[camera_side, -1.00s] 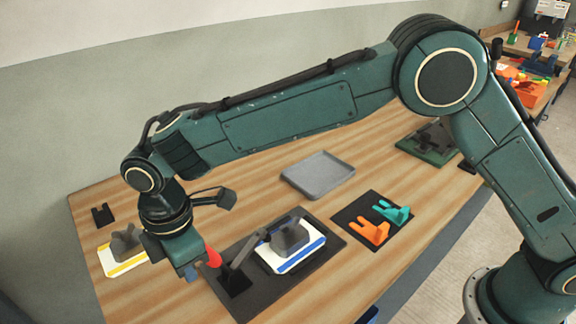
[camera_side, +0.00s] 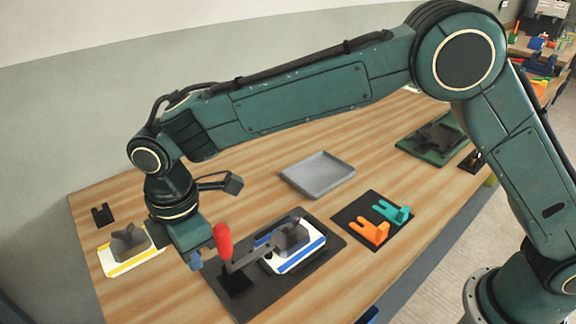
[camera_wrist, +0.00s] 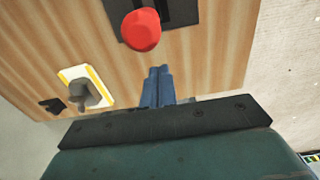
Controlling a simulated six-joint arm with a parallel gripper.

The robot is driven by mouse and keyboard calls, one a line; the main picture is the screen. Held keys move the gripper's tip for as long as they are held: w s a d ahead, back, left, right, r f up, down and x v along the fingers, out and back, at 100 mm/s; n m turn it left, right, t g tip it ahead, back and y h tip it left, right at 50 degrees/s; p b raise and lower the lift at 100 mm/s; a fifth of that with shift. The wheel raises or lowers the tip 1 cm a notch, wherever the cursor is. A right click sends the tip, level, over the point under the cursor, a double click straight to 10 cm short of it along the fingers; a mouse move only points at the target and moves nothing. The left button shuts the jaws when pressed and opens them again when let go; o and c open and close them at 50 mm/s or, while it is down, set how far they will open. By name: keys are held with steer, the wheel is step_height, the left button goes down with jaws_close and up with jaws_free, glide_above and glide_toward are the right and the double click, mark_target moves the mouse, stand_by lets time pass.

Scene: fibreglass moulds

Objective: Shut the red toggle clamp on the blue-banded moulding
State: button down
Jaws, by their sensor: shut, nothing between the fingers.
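The red clamp handle (camera_side: 223,242) stands upright on the toggle clamp, whose dark base (camera_side: 236,282) is on a black plate. The clamp's grey bar (camera_side: 250,257) runs low to the right, to the grey block on the blue-banded moulding (camera_side: 303,258); I cannot tell if its tip presses there. My gripper (camera_side: 195,261) is just left of the handle, apart from it, with its blue fingers shut and empty. In the wrist view, the fingers (camera_wrist: 158,86) point toward the red knob (camera_wrist: 141,30), with a small gap between.
A yellow-banded moulding (camera_side: 127,248) lies to the left, close to my gripper. A grey tray (camera_side: 318,174) is behind the clamp. A black mat (camera_side: 352,213) to the right carries an orange and a teal piece. Bare wood lies between them.

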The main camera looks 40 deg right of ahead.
step_height(320, 180, up, 6)
steer(key=a, duration=0.1)
steer(key=shift+a+r, duration=0.15)
steer(key=shift+a, duration=0.15)
stand_by(0.4)
steer(key=s+d+r+m+t, duration=0.1)
steer(key=s+d+r+m, duration=0.2)
steer(key=d, duration=0.5)
steer(key=d+r+m+t+y, duration=0.1)
steer(key=d+r+m, duration=0.2)
steer(key=d+r, duration=0.35)
steer(key=s+d+r+m, duration=0.2)
steer(key=d+r, duration=0.1)
steer(key=d, duration=0.6)
steer(key=s+d+f+m+t, duration=0.1)
steer(key=s+d+f+m, duration=0.1)
steer(key=s+d+m, duration=0.3)
steer(key=s+d+f+m+t+h, duration=0.1)
steer(key=s+d+m, duration=0.4)
steer(key=s+d, duration=0.5)
steer(key=shift+s+d+f+t, duration=0.3)
steer(key=shift+s+f+t, duration=0.5)
steer(key=shift+s, duration=0.3)
